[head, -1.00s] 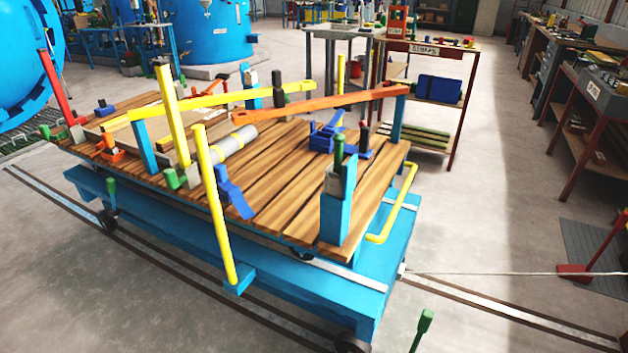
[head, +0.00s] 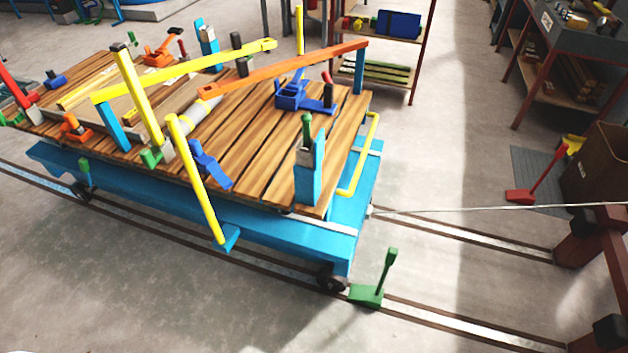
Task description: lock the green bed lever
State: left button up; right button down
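Several green parts are in view, and I cannot tell for sure which one is the bed lever. A green upright handle (head: 307,130) stands at a blue bracket on the right front corner of the wooden cart bed (head: 262,160). A small green piece (head: 151,159) sits at the foot of a yellow post. A short green handle (head: 85,173) stands upright by the cart's left front side. A green lever (head: 386,270) with a flat green base stands on the floor by the front rail, its handle tilted slightly right. Neither gripper is in view.
Yellow bars, an orange bar (head: 290,68) and blue clamps crowd the bed. A red lever (head: 540,180) stands on the floor at right. A taut cable (head: 470,208) runs from the cart to a dark red frame (head: 590,235). The floor in front is clear.

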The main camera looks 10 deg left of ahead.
aim_at(84, 165)
jog(key=j+z, duration=0.35)
jog(key=j, duration=0.5)
jog(key=j+z, duration=0.35)
jog(key=j, duration=0.55)
